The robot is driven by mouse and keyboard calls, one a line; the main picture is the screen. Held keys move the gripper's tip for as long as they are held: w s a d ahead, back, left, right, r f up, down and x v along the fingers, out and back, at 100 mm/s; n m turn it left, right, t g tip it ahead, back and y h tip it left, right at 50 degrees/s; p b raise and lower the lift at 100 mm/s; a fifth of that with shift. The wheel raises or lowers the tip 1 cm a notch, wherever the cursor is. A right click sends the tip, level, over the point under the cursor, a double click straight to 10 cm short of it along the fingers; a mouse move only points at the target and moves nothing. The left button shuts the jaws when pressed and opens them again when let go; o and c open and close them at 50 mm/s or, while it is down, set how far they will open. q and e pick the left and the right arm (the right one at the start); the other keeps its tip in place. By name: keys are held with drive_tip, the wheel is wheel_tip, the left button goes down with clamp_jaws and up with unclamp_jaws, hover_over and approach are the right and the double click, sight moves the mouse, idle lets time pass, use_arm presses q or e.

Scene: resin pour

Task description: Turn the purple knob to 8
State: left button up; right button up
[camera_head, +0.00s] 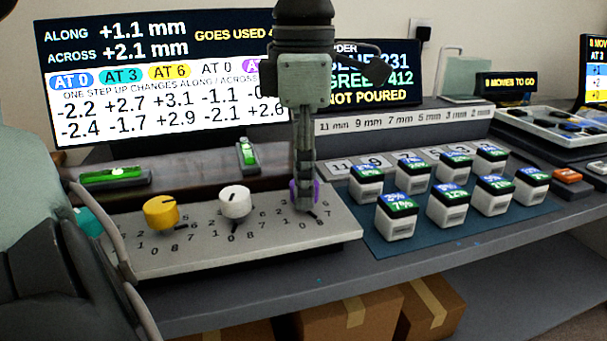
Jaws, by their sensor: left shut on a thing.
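The purple knob (317,190) is the rightmost knob on the grey knob panel (345,232). My left gripper (305,200) points down over it, its fingers shut on the knob and hiding most of it. Only purple slivers show beside the fingers, so I cannot read its setting. Printed digits ring each knob. The white knob (235,202) and yellow knob (161,212) stand to its left. A teal knob (88,222) is partly hidden by my arm at the left. My right gripper is not in view.
Two green levels (115,177) (247,153) sit behind the panel. Several labelled white cubes (397,222) stand on a blue mat (430,245) at right. A small display (506,85) reads "9 moves to go".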

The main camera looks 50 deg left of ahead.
use_arm(q)
drive_tip(key=shift+r, duration=0.1)
drive_tip(key=o, duration=1.2)
drive_tip(key=shift+c, duration=0.2)
wheel_tip(320, 180, up, 12)
